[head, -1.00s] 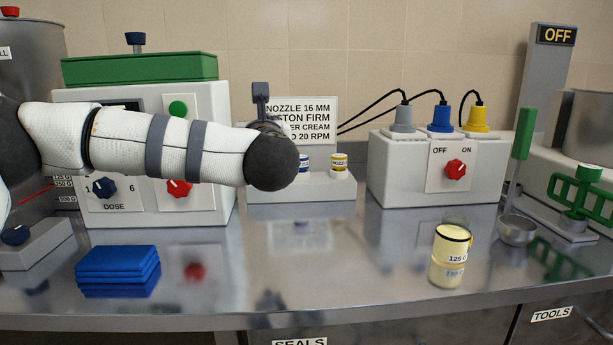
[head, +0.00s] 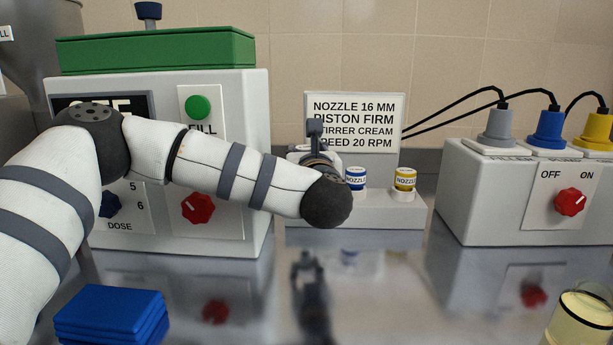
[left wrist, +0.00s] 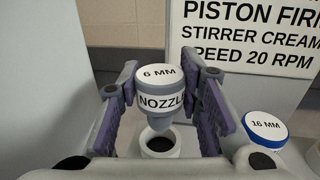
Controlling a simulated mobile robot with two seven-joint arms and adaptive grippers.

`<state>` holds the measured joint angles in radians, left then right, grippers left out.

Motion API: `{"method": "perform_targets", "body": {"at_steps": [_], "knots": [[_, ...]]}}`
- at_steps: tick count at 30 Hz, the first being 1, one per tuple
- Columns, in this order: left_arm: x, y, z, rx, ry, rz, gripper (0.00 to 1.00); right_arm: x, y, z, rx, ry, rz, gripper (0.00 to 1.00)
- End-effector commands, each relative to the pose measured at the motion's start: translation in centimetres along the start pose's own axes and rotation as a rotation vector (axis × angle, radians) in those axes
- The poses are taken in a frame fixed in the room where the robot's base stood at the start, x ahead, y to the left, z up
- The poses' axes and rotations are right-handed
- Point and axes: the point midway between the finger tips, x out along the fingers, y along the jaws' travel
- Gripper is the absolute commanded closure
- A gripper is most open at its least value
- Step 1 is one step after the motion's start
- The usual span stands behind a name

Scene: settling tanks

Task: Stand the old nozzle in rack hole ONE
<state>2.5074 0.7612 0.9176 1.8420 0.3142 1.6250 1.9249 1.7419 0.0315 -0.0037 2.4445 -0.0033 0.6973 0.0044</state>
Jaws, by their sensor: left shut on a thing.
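My left gripper (head: 318,137) is at the left end of the low white nozzle rack (head: 395,212), its fingertips partly hidden by its wrist in the head view. In the left wrist view its purple-padded fingers (left wrist: 160,100) are shut on the old nozzle (left wrist: 160,85), a grey upright piece with a white cap marked 6 MM. The nozzle's narrow tip shows right at a white ring with a dark hole (left wrist: 160,145); whether it has entered cannot be told. A blue-capped 16 MM nozzle (left wrist: 264,127) stands to its right, also in the head view (head: 356,178). My right gripper is not in view.
A yellow-capped nozzle (head: 405,179) stands further right on the rack. A sign (head: 353,110) rises behind. The white filler box (head: 255,165) is close on the left, a switch box (head: 500,205) on the right. Blue folded cloths (head: 110,315) and a cream-filled cup (head: 580,325) are in front.

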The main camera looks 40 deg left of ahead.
Motion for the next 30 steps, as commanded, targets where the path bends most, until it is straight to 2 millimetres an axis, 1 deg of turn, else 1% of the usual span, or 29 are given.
{"method": "perform_targets", "body": {"at_steps": [7, 13, 19, 20, 21, 22, 30], "knots": [[0.0, 0.0, -3.9, 0.003, 0.001, 0.0, 0.95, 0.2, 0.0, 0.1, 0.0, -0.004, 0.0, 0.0], [0.0, 0.0, -3.9, -0.001, -0.001, 0.0, 0.95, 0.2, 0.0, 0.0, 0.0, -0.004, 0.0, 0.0], [0.0, 0.0, -4.6, 0.0, 0.0, 0.0, 0.95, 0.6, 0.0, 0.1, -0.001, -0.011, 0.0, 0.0], [0.0, 0.0, -4.5, 0.0, 0.0, 0.0, 0.63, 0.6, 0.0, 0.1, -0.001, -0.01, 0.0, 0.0], [0.0, 0.0, -4.5, -0.001, 0.0, 0.0, 0.54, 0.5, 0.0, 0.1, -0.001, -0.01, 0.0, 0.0], [0.0, 0.0, -4.4, -0.001, -0.001, 0.0, 0.47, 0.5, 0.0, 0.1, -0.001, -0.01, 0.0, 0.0], [0.0, 0.0, -4.4, -0.001, -0.001, 0.0, 0.47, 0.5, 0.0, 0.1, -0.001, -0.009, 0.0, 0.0]]}}
